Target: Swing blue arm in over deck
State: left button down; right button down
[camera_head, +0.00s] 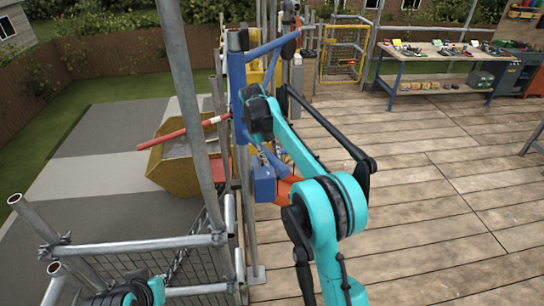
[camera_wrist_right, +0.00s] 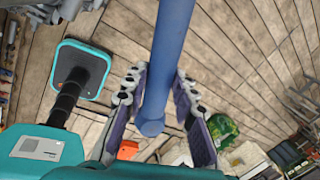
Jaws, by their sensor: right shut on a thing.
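The blue arm (camera_head: 268,48) is the bar of a blue hoist frame on an upright post (camera_head: 237,95) at the left edge of the wooden deck. In the head view it points away and to the right along that edge. In the wrist view a blue bar (camera_wrist_right: 172,45) runs between the fingers of my right gripper (camera_wrist_right: 159,82), its rounded end towards the wrist. That gripper is shut on the bar. In the head view my right arm reaches to the hoist and hides part of it. My left gripper is out of frame; only a bit of its arm shows at lower left.
The wooden deck (camera_head: 440,200) is clear to the right. Scaffold tubes (camera_head: 185,80) and a guard rail (camera_head: 150,246) stand on the left. A yellow skip (camera_head: 165,168) is on the ground beyond the edge. A workbench (camera_head: 435,55) and a yellow gate (camera_head: 342,62) are at the back.

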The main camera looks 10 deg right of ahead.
jog(key=shift+a, duration=0.15)
jog(key=c, duration=1.2)
grip_release()
jog(key=shift+a, duration=0.2)
jog(key=shift+d+r, duration=0.1)
jog(key=shift+r, duration=0.05)
jog(key=shift+r, duration=0.3)
jog(key=v, duration=1.1)
jog(key=shift+a, duration=0.25)
jog(key=shift+s, duration=0.1)
